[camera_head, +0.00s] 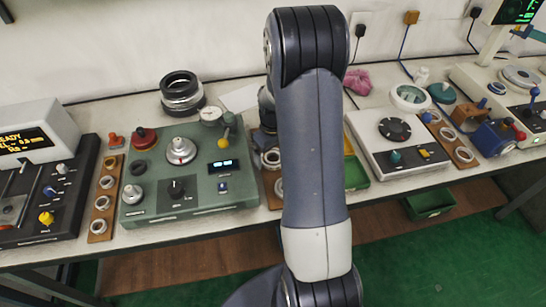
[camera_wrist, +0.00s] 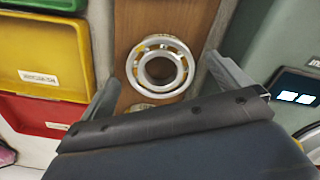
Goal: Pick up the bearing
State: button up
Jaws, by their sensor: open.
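A bearing, a pale metal ring (camera_wrist: 183,67) with an open centre, lies on a brown wooden board (camera_wrist: 205,18) in the wrist view. My gripper (camera_wrist: 162,74) is open, with one finger on each side of this bearing and nothing held. I cannot tell how high the fingers are above the board. A second ring (camera_wrist: 141,107) shows below it, mostly hidden by my gripper's body.
Yellow (camera_wrist: 45,55) and red (camera_wrist: 40,115) bins stand left of the board in the wrist view. A green control box (camera_head: 190,170) stands close on its other side. More boards with rings (camera_head: 106,182) lie farther along the bench.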

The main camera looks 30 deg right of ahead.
jog(key=shift+f, duration=0.45)
jog(key=c, duration=1.4)
